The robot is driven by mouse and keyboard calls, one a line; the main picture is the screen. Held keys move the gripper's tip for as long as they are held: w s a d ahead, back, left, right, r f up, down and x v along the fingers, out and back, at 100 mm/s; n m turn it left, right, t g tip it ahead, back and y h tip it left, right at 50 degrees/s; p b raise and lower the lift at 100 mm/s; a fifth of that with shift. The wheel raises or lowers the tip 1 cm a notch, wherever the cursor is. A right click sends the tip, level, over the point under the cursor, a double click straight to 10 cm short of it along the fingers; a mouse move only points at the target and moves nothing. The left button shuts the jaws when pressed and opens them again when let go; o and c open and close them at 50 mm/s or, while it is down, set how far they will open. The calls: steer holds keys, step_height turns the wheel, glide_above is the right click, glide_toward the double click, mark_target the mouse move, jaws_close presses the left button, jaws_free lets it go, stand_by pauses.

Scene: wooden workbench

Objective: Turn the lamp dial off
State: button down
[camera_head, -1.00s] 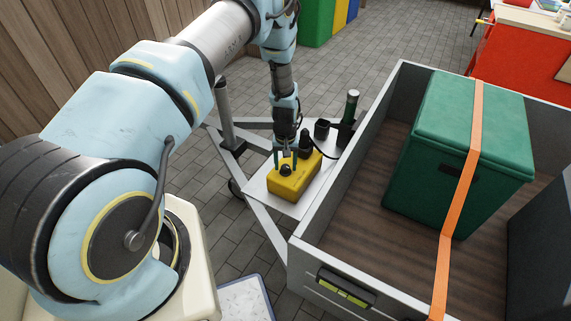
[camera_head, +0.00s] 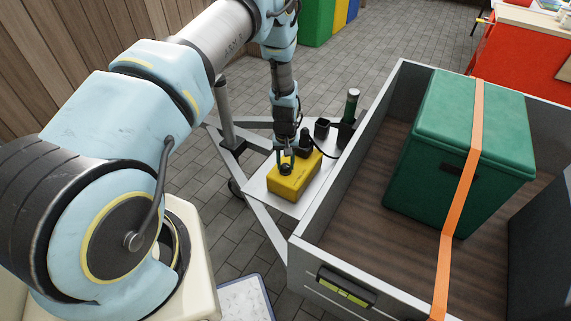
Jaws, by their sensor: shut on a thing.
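A yellow box (camera_head: 297,181) sits on a small grey metal plate (camera_head: 257,183) at the front of the cart. A small black dial (camera_head: 285,169) is on its top near the left end. My gripper (camera_head: 286,163) points down over the box and its fingers are shut on the dial. The fingers hide part of the dial, so its setting cannot be read. A black plug-like part with a cable (camera_head: 306,140) rises at the box's far end. No lamp is recognisable for certain in this view.
A dark green-topped cylinder (camera_head: 351,104) and a small black cup (camera_head: 322,129) stand behind the box. The cart's grey wall (camera_head: 350,184) is close on the right. A strapped green crate (camera_head: 440,160) stands inside the cart. Paved floor (camera_head: 211,165) lies open to the left.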

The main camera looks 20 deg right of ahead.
mark_target(286, 166)
steer(key=n+b, duration=0.2)
steer(key=shift+f+n, duration=0.15)
steer(key=shift+n, duration=0.25)
steer(key=shift+n+b, duration=0.9)
steer(key=shift+n, duration=1.4)
steer(key=shift+c, duration=2.3)
jaws_free()
steer(key=shift+r, duration=0.2)
step_height(286, 166, up, 11)
steer(key=b, duration=0.1)
steer(key=shift+f, duration=0.15)
